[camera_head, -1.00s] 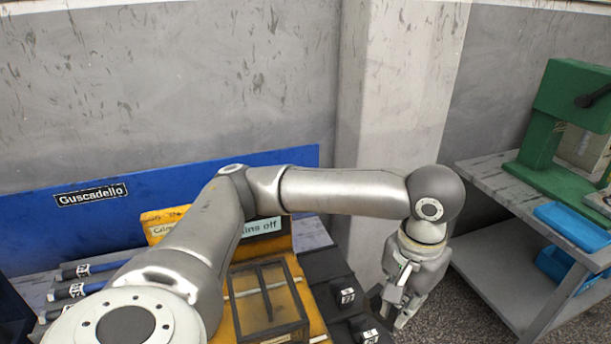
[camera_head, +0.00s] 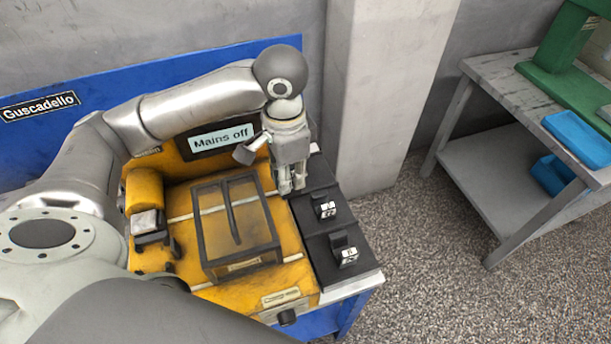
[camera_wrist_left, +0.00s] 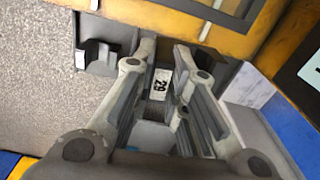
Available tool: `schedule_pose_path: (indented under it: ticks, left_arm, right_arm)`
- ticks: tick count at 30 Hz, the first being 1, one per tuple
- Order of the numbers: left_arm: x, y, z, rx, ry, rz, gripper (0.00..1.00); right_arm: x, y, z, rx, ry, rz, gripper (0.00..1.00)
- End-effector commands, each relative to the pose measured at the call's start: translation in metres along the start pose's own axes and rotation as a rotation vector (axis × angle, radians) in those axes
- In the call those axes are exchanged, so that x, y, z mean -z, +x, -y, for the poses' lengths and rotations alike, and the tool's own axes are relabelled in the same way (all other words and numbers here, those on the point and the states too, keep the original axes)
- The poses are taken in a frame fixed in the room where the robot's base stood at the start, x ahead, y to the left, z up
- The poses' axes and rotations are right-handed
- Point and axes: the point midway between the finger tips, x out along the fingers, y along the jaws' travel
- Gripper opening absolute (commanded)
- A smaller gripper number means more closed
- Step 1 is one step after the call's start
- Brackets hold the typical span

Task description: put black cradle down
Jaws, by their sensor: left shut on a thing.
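My left gripper (camera_head: 291,188) points down over the far end of the black rack beside the yellow machine. It is shut on a black cradle, which its fingers mostly hide in the head view. In the left wrist view the held cradle's white label (camera_wrist_left: 159,84) shows between the fingers. I cannot tell whether the cradle touches the rack. Two more black cradles with white labels stand on the rack: a middle one (camera_head: 325,207) and a near one (camera_head: 343,250). One cradle (camera_wrist_left: 97,57) also shows beside the fingers in the left wrist view. My right gripper is out of view.
The yellow machine (camera_head: 290,287) has a dark-framed clear cover (camera_head: 240,228) left of the rack. A "Mains off" screen (camera_head: 222,137) stands behind it. The grey pillar (camera_head: 375,90) is close behind the rack. A grey table (camera_head: 490,75) with blue trays (camera_head: 578,138) stands right, across open floor.

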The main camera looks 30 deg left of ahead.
Motion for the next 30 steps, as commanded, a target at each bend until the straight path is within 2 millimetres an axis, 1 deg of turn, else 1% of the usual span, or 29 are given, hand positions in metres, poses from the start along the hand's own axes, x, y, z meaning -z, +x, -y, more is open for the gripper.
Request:
schedule_pose_path:
  ticks: [1, 3, 5, 8, 11, 13, 16, 23, 27, 30]
  left_arm:
    - [-0.002, 0.003, 0.002, 0.002, 0.024, -0.001, 0.00]
    - [-0.004, 0.005, 0.003, 0.003, 0.054, 0.000, 0.00]
    - [-0.005, 0.007, 0.004, 0.004, 0.070, 0.000, 0.00]
    - [-0.002, 0.009, 0.009, 0.006, 0.083, 0.000, 0.00]
    - [0.007, 0.015, 0.018, 0.005, 0.083, 0.002, 0.00]
    - [0.017, 0.020, 0.027, 0.004, 0.083, 0.001, 0.00]
    - [0.030, 0.028, 0.041, 0.005, 0.083, 0.001, 0.00]
    - [0.058, 0.045, 0.069, 0.005, 0.082, 0.000, 0.00]
    - [0.070, 0.069, 0.082, 0.005, 0.083, 0.003, 0.00]
    - [0.079, 0.083, 0.090, 0.005, 0.083, 0.002, 0.00]
  right_arm:
    - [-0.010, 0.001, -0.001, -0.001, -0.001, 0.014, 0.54]
    - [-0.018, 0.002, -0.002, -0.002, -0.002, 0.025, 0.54]
    - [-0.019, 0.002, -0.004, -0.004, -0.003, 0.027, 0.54]
    - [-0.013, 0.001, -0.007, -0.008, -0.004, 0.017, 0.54]
    - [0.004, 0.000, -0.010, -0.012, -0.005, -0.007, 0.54]
    - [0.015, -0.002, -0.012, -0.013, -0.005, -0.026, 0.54]
    - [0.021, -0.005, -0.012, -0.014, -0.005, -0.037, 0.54]
    - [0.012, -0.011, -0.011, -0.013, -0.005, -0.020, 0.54]
    - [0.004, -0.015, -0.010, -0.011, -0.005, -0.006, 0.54]
    - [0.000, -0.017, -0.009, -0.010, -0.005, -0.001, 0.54]
